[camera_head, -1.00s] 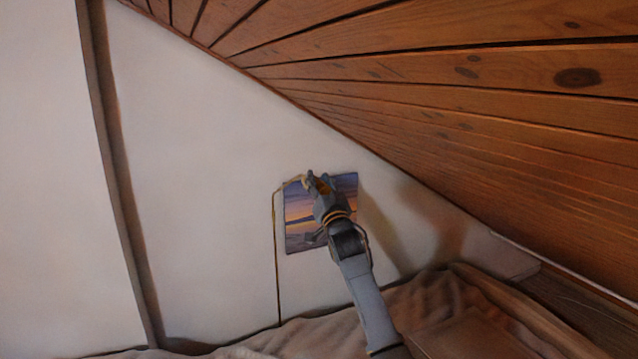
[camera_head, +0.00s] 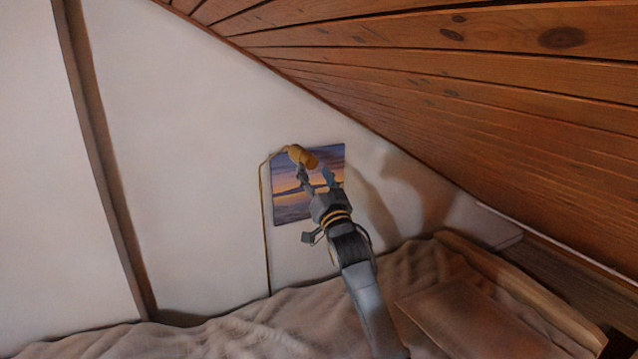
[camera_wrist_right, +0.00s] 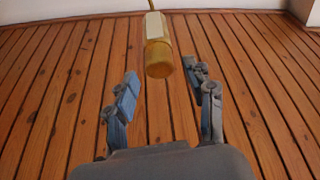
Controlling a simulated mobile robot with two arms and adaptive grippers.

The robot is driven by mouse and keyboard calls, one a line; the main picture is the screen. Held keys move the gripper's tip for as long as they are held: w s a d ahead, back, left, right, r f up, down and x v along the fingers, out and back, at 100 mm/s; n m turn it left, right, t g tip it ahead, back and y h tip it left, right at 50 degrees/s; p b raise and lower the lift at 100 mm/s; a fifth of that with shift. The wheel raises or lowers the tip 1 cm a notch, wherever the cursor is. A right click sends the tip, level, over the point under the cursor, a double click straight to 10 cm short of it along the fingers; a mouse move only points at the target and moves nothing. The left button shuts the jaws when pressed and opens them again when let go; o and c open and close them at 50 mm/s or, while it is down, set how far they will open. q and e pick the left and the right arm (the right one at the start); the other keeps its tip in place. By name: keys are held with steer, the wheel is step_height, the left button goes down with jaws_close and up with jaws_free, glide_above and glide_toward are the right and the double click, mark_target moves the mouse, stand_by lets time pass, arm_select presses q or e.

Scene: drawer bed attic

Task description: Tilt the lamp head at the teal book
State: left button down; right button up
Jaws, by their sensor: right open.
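The lamp is a thin brass stem (camera_head: 264,220) that rises from behind the bed and bends at the top to a yellow cylindrical lamp head (camera_head: 302,156). The head points right and slightly down in the head view. My right gripper (camera_head: 316,178) is open just below the head. I see no teal book. My left gripper is out of view.
A sunset picture (camera_head: 290,208) hangs on the white wall behind the lamp head. A sloping plank ceiling (camera_head: 450,90) comes down at the right. A bed with a rumpled brown blanket (camera_head: 230,335) lies below. Open wall is at the left.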

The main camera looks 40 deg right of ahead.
steer(key=shift+v, duration=1.6)
steer(key=shift+f, duration=0.1)
